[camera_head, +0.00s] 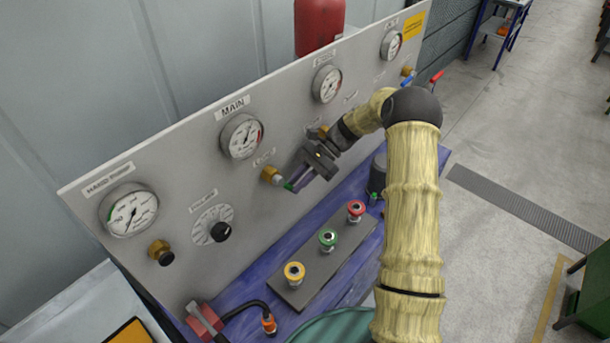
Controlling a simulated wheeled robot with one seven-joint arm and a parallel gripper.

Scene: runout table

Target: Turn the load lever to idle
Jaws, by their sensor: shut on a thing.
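The grey panel (175,200) carries gauges, labels and brass valve fittings. My gripper (292,184) is in front of the panel, right of the brass fitting (270,174) below the MAIN gauge (241,136). The small label above the fitting is too small to read. My arm in its yellowish sleeve reaches in from the right.
A block (325,262) with yellow, green and red-topped buttons lies on the blue bench below. A black selector knob (221,231) is at the panel's left. Blue (410,78) and red (437,77) handles show at the far right end. Open floor lies to the right.

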